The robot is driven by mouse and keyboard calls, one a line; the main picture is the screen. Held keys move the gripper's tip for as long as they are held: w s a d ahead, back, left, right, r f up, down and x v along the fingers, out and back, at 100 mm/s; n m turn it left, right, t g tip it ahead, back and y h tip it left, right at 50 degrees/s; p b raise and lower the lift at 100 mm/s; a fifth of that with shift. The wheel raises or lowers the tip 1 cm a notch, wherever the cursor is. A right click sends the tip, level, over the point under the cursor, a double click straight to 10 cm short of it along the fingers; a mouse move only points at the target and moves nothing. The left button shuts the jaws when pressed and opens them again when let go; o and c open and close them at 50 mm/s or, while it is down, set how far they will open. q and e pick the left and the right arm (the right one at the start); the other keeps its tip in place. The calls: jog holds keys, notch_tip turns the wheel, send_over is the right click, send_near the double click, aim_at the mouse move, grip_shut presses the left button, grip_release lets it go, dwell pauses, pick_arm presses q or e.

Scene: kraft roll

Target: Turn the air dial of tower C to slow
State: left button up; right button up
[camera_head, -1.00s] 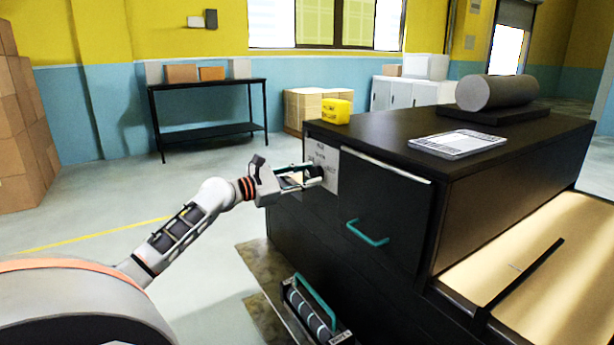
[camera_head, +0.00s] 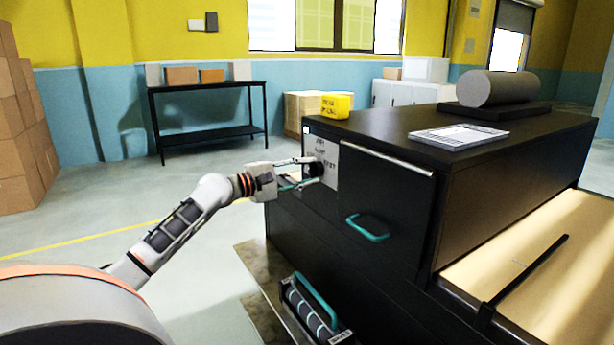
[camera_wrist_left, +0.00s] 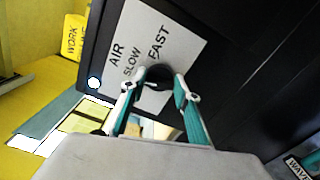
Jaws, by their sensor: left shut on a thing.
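The air dial (camera_head: 316,169) is a dark round knob on a white plate (camera_head: 325,151) on the side of the black cabinet. In the left wrist view the plate (camera_wrist_left: 139,38) reads AIR, SLOW and FAST, and the dial (camera_wrist_left: 158,75) sits below the words. My left gripper (camera_head: 314,172) is shut on the dial, with one teal-padded finger on each side of it. I cannot make out where the dial points. No letter C shows on the cabinet. My right gripper is not in view.
A dark drawer front with a teal handle (camera_head: 367,228) is right of the plate. A yellow block (camera_head: 336,106), a printed sheet (camera_head: 458,137) and a grey roll (camera_head: 497,88) are on the cabinet top. A teal-handled cartridge (camera_head: 314,310) stands low in front. Floor to the left is clear.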

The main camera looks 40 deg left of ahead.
pick_arm(q)
jog(key=shift+f+m+b, duration=0.15)
jog(key=shift+m+b, duration=0.35)
jog(key=shift+m, duration=0.8)
jog(key=o, duration=1.1)
jog(key=v, duration=1.2)
